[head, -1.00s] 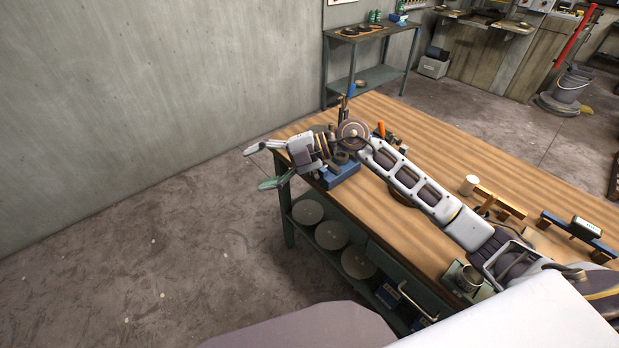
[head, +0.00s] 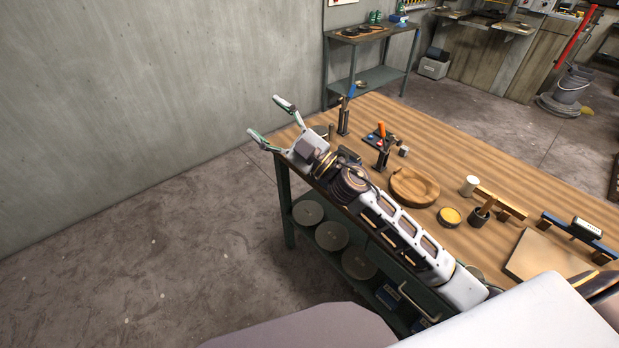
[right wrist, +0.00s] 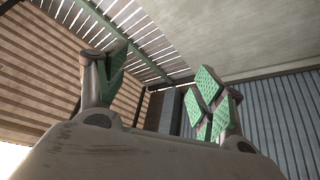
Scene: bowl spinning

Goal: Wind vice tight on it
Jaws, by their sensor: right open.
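My right gripper (head: 270,122) is open and empty beyond the table's far-left corner, its fingers spread apart. The right wrist view shows its green-padded fingers (right wrist: 163,95) wide apart with nothing between them. The vice cannot be made out now; my right arm lies across the table corner where a blue base showed earlier. A round wooden piece (head: 413,187) lies on the table to the right of my arm. My left gripper is not in view.
The wooden table (head: 460,150) also holds an orange-handled tool (head: 382,130) in a stand, a yellow-topped tin (head: 450,216), a white cylinder (head: 470,184) and a flat board (head: 545,254). Grey discs (head: 331,236) sit on the shelf below. Floor to the left is clear.

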